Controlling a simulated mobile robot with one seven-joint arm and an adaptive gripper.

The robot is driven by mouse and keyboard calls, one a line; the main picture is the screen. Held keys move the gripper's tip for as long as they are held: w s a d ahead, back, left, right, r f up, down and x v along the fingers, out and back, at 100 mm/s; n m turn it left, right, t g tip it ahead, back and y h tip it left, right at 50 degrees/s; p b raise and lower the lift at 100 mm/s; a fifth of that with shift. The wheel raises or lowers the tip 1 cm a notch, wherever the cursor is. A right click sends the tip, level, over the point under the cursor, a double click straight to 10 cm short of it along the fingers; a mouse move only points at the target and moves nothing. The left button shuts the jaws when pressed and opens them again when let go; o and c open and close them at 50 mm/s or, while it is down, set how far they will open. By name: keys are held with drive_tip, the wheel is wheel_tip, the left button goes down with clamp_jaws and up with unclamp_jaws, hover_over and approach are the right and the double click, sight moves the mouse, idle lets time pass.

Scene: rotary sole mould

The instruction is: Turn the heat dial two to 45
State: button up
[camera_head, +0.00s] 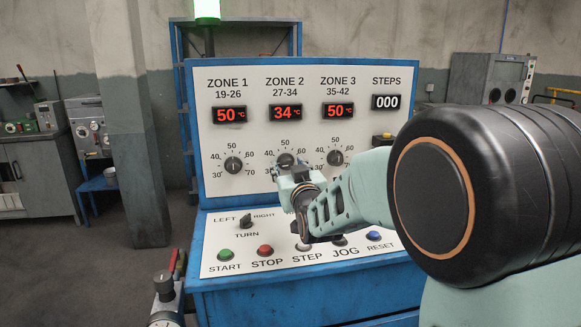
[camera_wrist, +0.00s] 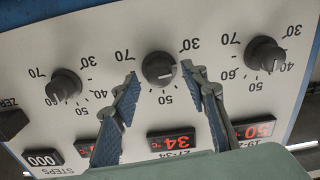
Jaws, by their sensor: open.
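Heat dial two is the middle black knob (camera_wrist: 158,68) under ZONE 2, and the wrist view shows it upside down. In the head view its knob (camera_head: 286,159) shows just above my gripper. The ZONE 2 display (camera_head: 286,112) reads 34 °C. My gripper (camera_wrist: 161,74) is open, with one fingertip on each side of dial two. A gap shows between the knob and each finger in the wrist view; I cannot tell how deep the fingertips reach. In the head view my gripper (camera_head: 285,172) is at the panel, and its wrist hides the dial's lower scale.
The ZONE 1 dial (camera_head: 233,165) and ZONE 3 dial (camera_head: 334,157) flank dial two; both displays read 50. Below are a turn switch (camera_head: 246,221), a green START button (camera_head: 226,253) and a red STOP button (camera_head: 265,251). My arm covers the panel's right side.

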drive_tip(key=shift+w, duration=0.1)
drive_tip(key=shift+c, duration=0.7)
clamp_jaws()
drive_tip(key=shift+f+m+b, duration=0.1)
drive_tip(key=shift+m+b, duration=0.2)
drive_tip(key=shift+b, duration=0.2)
drive_tip(key=shift+f+m+b, duration=0.1)
drive_tip(key=shift+m+b, duration=0.4)
drive_tip(key=shift+b, duration=0.2)
drive_tip(key=m+b, duration=0.4)
drive_tip(key=shift+d+b, duration=0.15)
drive_tip(key=shift+b, duration=0.2)
drive_tip(key=m+b, duration=0.3)
drive_tip(key=m, duration=0.1)
drive_tip(key=shift+m+b, duration=1.5)
drive_tip(key=shift+m, duration=0.4)
